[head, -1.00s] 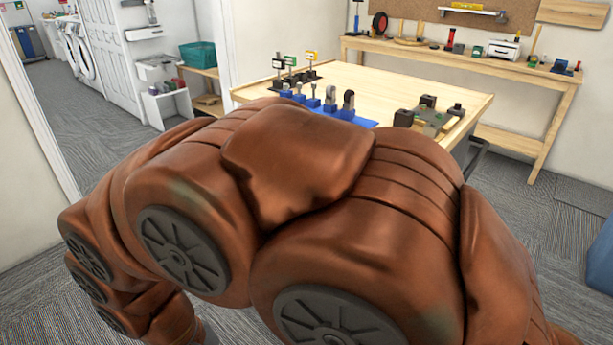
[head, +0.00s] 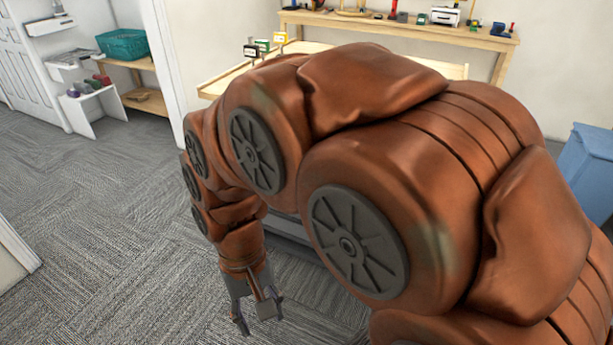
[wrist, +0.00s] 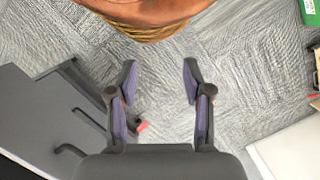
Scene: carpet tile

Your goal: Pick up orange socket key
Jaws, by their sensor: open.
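An upright piece with an orange-yellow top (head: 280,40), likely the orange socket key, stands at the back left of the workbench (head: 212,88). A green-topped piece (head: 262,46) and a black-topped piece (head: 250,51) stand just left of it. Their lower parts are hidden by my arm and the bench edge. My gripper (head: 259,313) points down over the carpet, low and in front of the bench, well apart from the key. It is open and empty; in the wrist view its fingers (wrist: 159,80) are spread with only carpet between their tips.
My arm hides most of the bench top. A long wooden shelf table (head: 400,22) with tools runs along the back wall. Carpet at left is clear.

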